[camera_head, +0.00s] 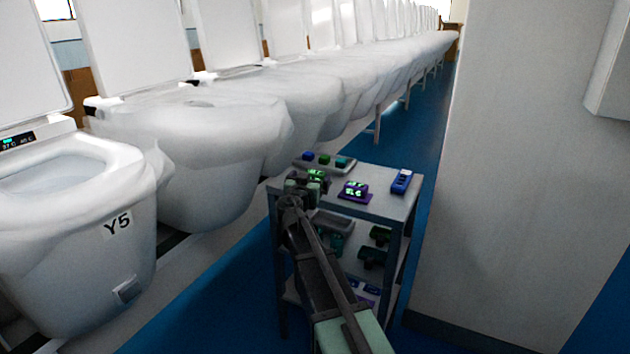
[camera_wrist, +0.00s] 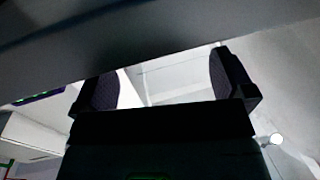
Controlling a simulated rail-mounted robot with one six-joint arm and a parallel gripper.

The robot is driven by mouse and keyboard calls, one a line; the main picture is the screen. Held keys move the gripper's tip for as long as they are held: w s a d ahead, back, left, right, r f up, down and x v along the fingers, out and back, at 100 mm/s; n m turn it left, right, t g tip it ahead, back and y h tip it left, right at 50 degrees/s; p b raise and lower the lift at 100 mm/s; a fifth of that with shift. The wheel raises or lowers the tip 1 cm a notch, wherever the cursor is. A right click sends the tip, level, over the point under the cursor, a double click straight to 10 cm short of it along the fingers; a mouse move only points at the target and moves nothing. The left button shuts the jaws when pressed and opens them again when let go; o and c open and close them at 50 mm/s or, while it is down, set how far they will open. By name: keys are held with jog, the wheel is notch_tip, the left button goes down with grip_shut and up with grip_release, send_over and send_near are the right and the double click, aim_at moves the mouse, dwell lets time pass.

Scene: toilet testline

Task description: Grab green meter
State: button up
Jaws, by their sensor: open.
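A small meter with a lit green display (camera_head: 316,174) is at the left of the cart's top shelf in the head view, right beside my gripper (camera_head: 305,184) and partly hidden by it. Its casing colour is hard to tell. In the wrist view my gripper (camera_wrist: 163,86) shows two dark padded fingers spread apart, with only pale surface between them. A faint green glow shows at that view's bottom edge, and the meter is not clearly seen there. I cannot tell whether the fingers touch the meter.
The grey cart (camera_head: 385,207) also holds a purple meter (camera_head: 354,191), a blue device (camera_head: 401,181) and a tray (camera_head: 312,168) with small coloured items. Lower shelves hold more devices. White toilets (camera_head: 200,150) line the left; a pale wall (camera_head: 530,180) stands right.

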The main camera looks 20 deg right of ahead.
aim_at(315, 172)
jog(key=x, duration=0.5)
jog(key=shift+d+f, duration=0.1)
jog(key=shift+d, duration=0.05)
jog(key=c, duration=1)
jog(key=shift+r+p, duration=0.5)
jog(key=shift+r, duration=0.1)
jog(key=shift+r+p, duration=0.55)
jog(key=v, duration=1.8)
jog(key=shift+f+b, duration=0.35)
jog(key=shift+f, duration=0.05)
